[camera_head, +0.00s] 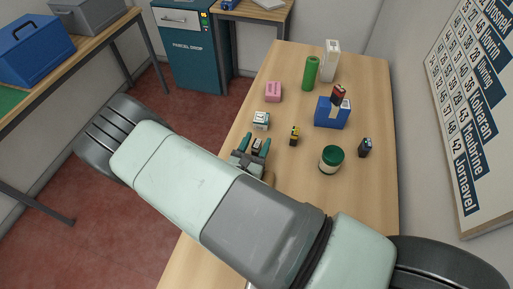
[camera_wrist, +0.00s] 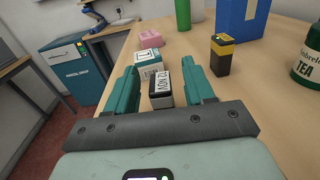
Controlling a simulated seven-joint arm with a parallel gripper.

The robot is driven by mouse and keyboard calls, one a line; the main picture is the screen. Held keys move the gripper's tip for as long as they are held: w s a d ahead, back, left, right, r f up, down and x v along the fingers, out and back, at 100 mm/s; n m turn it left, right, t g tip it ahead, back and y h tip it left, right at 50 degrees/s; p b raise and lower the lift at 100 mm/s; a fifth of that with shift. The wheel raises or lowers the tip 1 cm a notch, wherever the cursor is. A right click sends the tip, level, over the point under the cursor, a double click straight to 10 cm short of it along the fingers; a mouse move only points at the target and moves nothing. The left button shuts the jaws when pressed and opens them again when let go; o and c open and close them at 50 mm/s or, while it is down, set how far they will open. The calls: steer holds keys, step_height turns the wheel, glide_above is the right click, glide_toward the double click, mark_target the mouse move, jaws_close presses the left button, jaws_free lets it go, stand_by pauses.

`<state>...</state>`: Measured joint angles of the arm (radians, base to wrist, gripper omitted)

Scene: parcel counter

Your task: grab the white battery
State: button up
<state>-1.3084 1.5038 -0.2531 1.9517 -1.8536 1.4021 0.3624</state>
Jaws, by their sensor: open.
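My gripper is open, with a teal finger on either side of the battery and visible gaps. In the head view the battery (camera_head: 257,147) shows small between the fingertips of my gripper (camera_head: 258,140). Its lower part is hidden by the gripper in the wrist view.
A white-and-green box (camera_head: 261,120) stands just beyond the battery. A black-and-yellow battery (camera_head: 294,135) is to the right, with a tea jar (camera_head: 331,160) and a dark blue battery (camera_head: 365,148) beyond. A pink block (camera_head: 273,91) is farther back.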

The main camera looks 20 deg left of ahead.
steer(key=shift+w, duration=1)
jaws_close()
